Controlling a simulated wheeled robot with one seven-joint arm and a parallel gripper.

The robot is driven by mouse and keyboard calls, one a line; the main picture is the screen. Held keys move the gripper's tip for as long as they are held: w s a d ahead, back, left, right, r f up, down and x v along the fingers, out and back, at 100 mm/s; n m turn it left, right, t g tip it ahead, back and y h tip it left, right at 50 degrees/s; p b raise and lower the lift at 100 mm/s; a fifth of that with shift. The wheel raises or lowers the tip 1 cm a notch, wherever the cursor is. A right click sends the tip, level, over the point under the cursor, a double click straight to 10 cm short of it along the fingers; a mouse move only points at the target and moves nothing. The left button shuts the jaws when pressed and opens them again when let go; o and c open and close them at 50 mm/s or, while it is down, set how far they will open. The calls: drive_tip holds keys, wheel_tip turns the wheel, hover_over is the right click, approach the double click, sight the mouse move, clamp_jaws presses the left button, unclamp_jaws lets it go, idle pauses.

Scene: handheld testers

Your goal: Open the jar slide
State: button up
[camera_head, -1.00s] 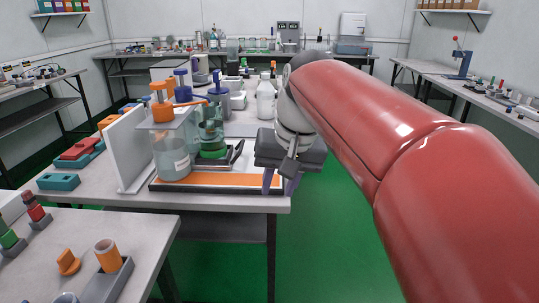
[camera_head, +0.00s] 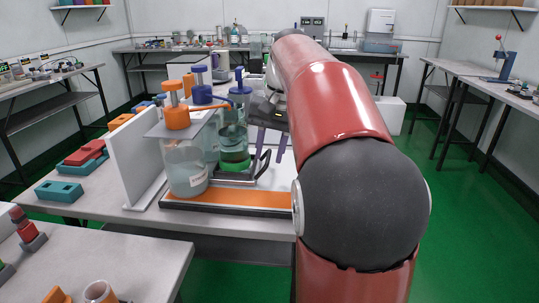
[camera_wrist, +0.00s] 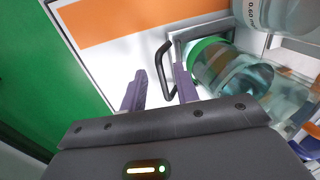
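A blue-lidded glass jar with a green base (camera_head: 235,160) stands on a slide whose dark grey loop handle (camera_head: 263,164) points right. The green base (camera_wrist: 210,50) and the handle (camera_wrist: 166,70) also show in the wrist view. My gripper (camera_head: 268,157) has two purple fingers and is at the handle, right of the jar. In the wrist view, my gripper (camera_wrist: 160,70) is open, with the handle's bar appearing between its fingertips; contact cannot be told.
The jars stand on a base with an orange strip (camera_head: 235,199) near the table's front edge. A white upright panel (camera_head: 140,150) is left of them. Teal (camera_head: 59,190) and red blocks lie farther left. Green floor (camera_head: 460,220) is open at the right.

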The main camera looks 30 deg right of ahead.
drive_tip(key=shift+a+f, duration=0.1)
drive_tip(key=shift+f, duration=0.3)
clamp_jaws()
